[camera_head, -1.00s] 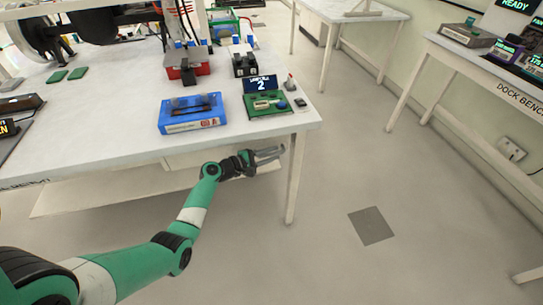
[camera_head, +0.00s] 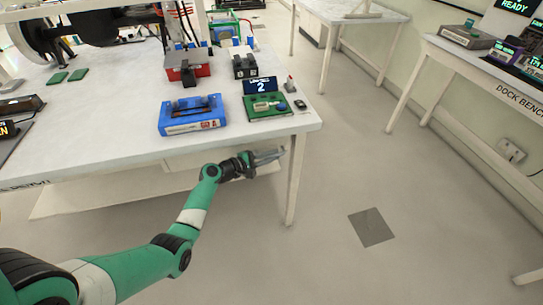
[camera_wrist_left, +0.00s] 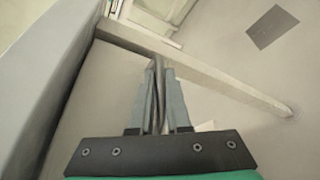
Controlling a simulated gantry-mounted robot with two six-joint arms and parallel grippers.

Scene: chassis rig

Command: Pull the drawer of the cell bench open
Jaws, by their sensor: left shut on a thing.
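The cell bench (camera_head: 100,125) is a white table filling the left of the head view. A pale drawer front (camera_head: 195,158) shows under its front edge, partly hidden by my left arm. My left gripper (camera_head: 268,156) is at the bench's front, below the tabletop edge near the right front leg. In the left wrist view, its fingers (camera_wrist_left: 160,88) are close together on a thin part, taken to be the drawer handle, which they mostly hide. I cannot tell how far the drawer is out. My right gripper is not in view.
On the bench stand a blue case (camera_head: 192,115), a green board with a small display (camera_head: 268,105), a red box (camera_head: 188,65) and a black block (camera_head: 244,66). The bench leg (camera_head: 294,180) is close to the gripper. The floor in front is clear.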

